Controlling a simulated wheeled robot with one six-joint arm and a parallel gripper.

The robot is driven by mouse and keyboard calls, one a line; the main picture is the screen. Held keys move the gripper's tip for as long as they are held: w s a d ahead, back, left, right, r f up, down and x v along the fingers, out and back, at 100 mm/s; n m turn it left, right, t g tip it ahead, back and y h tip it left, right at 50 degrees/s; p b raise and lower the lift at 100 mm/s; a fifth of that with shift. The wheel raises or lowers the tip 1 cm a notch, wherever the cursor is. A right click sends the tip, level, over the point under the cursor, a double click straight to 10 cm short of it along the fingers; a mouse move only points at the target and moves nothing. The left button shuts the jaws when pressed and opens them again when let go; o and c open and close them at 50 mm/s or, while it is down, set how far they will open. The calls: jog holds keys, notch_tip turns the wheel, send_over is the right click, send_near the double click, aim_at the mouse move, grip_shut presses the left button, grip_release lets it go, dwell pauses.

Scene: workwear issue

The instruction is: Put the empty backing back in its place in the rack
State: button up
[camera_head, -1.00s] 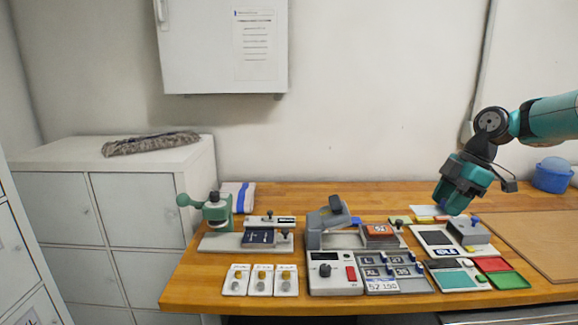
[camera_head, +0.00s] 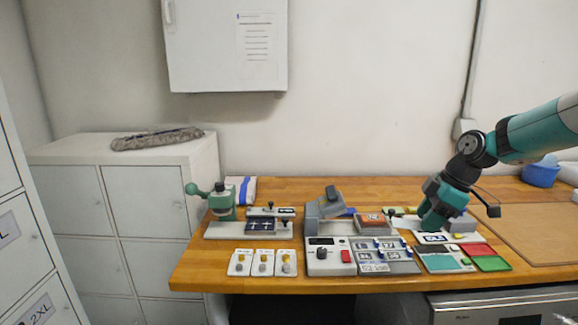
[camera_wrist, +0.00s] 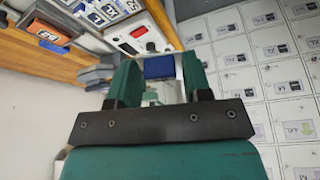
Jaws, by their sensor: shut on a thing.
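My gripper (camera_head: 434,226) is low over the right part of the bench, at the plate station with a white and dark blue label (camera_head: 432,238). In the wrist view my gripper (camera_wrist: 160,70) is shut on a thin piece with a blue patch (camera_wrist: 158,67) and pale edges. I take this piece to be the backing, but the fingers hide much of it. The grey rack (camera_head: 400,267) with several size-labelled slots lies left of my gripper, beside the control box (camera_head: 323,268). Its labels also show at the top of the wrist view (camera_wrist: 100,12).
A heat press (camera_head: 322,222) and a green hand press (camera_head: 222,205) stand to the left. A red tray (camera_head: 476,250) and a green tray (camera_head: 490,264) lie right of the station. A brown mat (camera_head: 530,235) covers the right end.

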jog(key=s+a+f+m+t+h, duration=0.1)
jog(key=f+m, duration=0.3)
jog(key=f, duration=0.4)
jog(key=s+a+f+m+t+h, duration=0.1)
jog(key=s+a+f+m, duration=0.2)
jog(key=f, duration=0.5)
jog(key=s+m, duration=0.1)
jog(key=m, duration=0.1)
jog(key=shift+a+f+m+t, duration=0.25)
jog(key=shift+a+m+t, duration=0.05)
jog(key=shift+a+t, duration=0.1)
jog(key=s+f+m, duration=0.1)
jog(key=s+f+m+h, duration=0.1)
jog(key=s+f, duration=0.1)
jog(key=s+d+f+m, duration=0.1)
jog(key=s, duration=0.1)
jog(key=shift+s+f, duration=0.1)
jog(key=shift+f, duration=0.2)
jog(key=shift+c, duration=0.6)
jog(key=s, duration=0.1)
jog(key=s+d+f+m, duration=0.1)
jog(key=s, duration=0.1)
jog(key=s+m+h, duration=0.1)
jog(key=s, duration=0.1)
jog(key=shift+s+d+f, duration=0.25)
jog(key=shift+d+f, duration=0.1)
jog(key=shift+f, duration=0.05)
jog(key=shift+c, duration=1.2)
jog(key=shift+s+t, duration=0.25)
jog(key=shift+t, duration=0.05)
